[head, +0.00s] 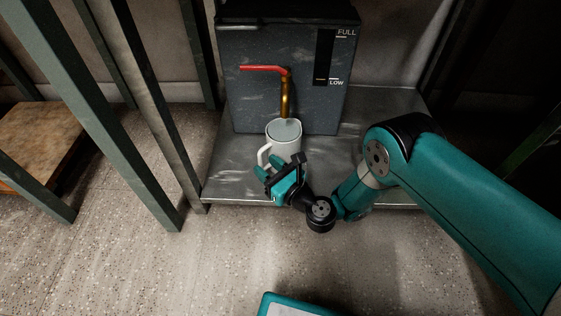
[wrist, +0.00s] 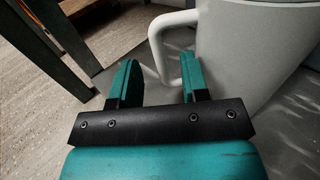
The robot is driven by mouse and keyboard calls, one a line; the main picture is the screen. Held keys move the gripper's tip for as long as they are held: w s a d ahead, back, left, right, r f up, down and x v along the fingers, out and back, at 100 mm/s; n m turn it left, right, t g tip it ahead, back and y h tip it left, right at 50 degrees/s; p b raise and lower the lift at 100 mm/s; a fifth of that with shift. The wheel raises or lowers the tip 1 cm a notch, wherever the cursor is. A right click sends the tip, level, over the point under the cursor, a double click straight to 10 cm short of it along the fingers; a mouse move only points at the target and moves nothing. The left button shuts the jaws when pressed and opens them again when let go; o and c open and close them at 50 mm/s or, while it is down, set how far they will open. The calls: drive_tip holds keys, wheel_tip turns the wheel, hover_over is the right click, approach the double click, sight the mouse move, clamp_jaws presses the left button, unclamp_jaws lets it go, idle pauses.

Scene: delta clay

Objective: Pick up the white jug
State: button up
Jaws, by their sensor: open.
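The white jug (head: 284,141) stands upright on a grey metal shelf (head: 230,178), under the brass spout of a dark tank. Its handle (head: 264,153) points to the left and toward me. Its inside looks filled with something pale grey-blue. My gripper (head: 267,172) is at the front left of the jug, close to the handle. In the wrist view my gripper (wrist: 158,78) is open, with the handle (wrist: 158,42) just beyond and between the two fingertips. The jug's body (wrist: 245,50) fills the upper right there. I cannot tell whether a finger touches the handle.
The dark tank (head: 250,75) with FULL and LOW marks stands behind the jug. Its red lever (head: 262,69) and brass spout (head: 286,100) hang above the jug. Green metal posts (head: 152,120) stand at the left. The speckled floor in front is mostly clear.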

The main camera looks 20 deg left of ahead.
drive_tip(key=shift+b+x, duration=0.4)
drive_tip(key=shift+x, duration=0.7)
clamp_jaws()
drive_tip(key=shift+w+r, duration=0.1)
drive_tip(key=shift+r, duration=0.15)
